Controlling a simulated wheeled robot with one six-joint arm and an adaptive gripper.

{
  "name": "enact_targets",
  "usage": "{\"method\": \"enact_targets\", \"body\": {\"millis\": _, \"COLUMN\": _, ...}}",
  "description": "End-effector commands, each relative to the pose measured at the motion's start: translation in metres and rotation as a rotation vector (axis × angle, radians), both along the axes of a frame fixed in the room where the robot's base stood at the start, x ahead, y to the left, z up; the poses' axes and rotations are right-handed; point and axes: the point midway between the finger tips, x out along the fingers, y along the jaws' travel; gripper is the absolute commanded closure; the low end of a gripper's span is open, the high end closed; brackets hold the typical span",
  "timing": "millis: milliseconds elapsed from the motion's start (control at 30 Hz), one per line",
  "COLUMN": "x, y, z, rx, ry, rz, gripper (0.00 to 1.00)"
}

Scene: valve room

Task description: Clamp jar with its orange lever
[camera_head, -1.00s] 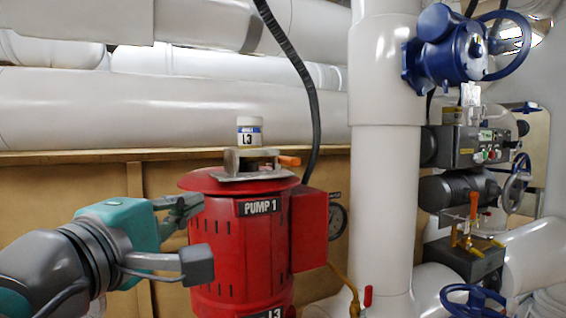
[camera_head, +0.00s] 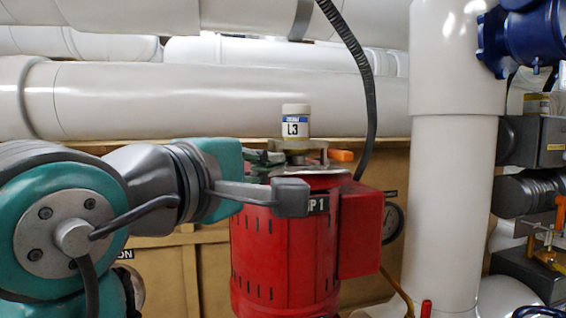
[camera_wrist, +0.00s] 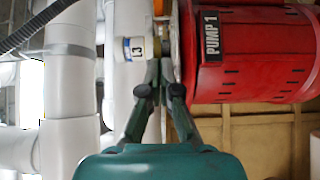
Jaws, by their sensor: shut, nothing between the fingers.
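The white jar labelled L3 (camera_head: 296,127) stands upright on top of the clamp (camera_head: 318,160) on the red pump. The orange lever (camera_head: 341,155) sticks out at the clamp's right side. In the wrist view the picture is turned sideways; the jar (camera_wrist: 133,48) lies just beyond and left of the fingertips, and a bit of the orange lever (camera_wrist: 158,6) shows at the top edge. My gripper (camera_head: 274,157) is shut and empty, its fingertips near the left side of the clamp, below the jar. Whether the tips (camera_wrist: 163,70) touch the clamp I cannot tell.
The red pump (camera_head: 270,260) stands under the clamp. A black hose (camera_head: 362,95) hangs down behind and right of the lever. A white vertical pipe (camera_head: 450,200) stands at right, with a blue valve (camera_head: 530,40). White horizontal pipes (camera_head: 220,100) run behind.

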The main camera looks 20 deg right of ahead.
Motion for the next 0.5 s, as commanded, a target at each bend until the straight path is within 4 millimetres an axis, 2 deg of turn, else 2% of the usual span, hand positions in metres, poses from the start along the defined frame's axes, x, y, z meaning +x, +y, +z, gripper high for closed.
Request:
{"method": "enact_targets", "body": {"millis": 400, "x": 0.053, "y": -0.055, "z": 0.000, "rx": -0.001, "ry": 0.001, "rz": -0.005, "gripper": 1.00}}
{"method": "enact_targets", "body": {"millis": 500, "x": 0.059, "y": -0.069, "z": 0.000, "rx": 0.001, "ry": -0.001, "rz": -0.003, "gripper": 1.00}}
